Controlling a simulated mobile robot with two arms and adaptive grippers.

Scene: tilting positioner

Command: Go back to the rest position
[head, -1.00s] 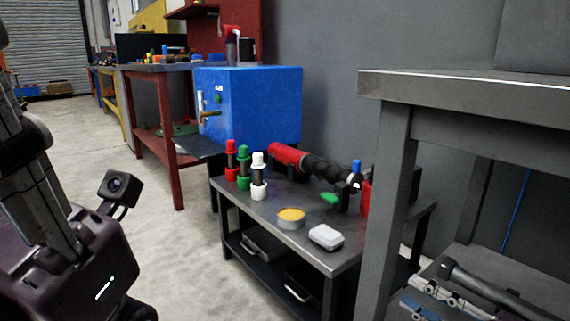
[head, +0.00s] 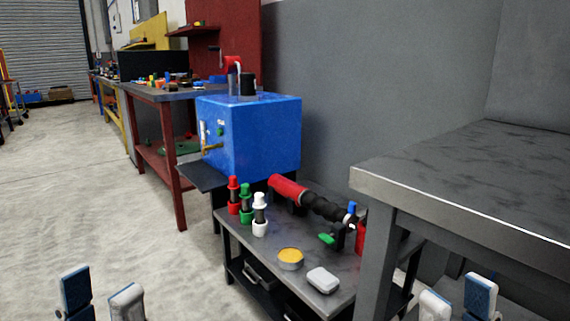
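My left gripper (head: 102,297) shows at the bottom left of the head view, with only its two fingertips in the picture. They stand apart with a gap between them and nothing in it. My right gripper (head: 457,300) shows at the bottom right, in front of the grey table on the right. Its two fingertips are also apart, with nothing visible between them. The rest of both grippers and both arms is below the picture edge.
A low grey bench (head: 258,251) holds red, green and white posts, a red and black torch-like tool (head: 313,202), a yellow-filled tin (head: 290,258) and a white box (head: 323,280). A blue cabinet (head: 250,135) stands behind. A grey table (head: 470,190) is right. Left floor is clear.

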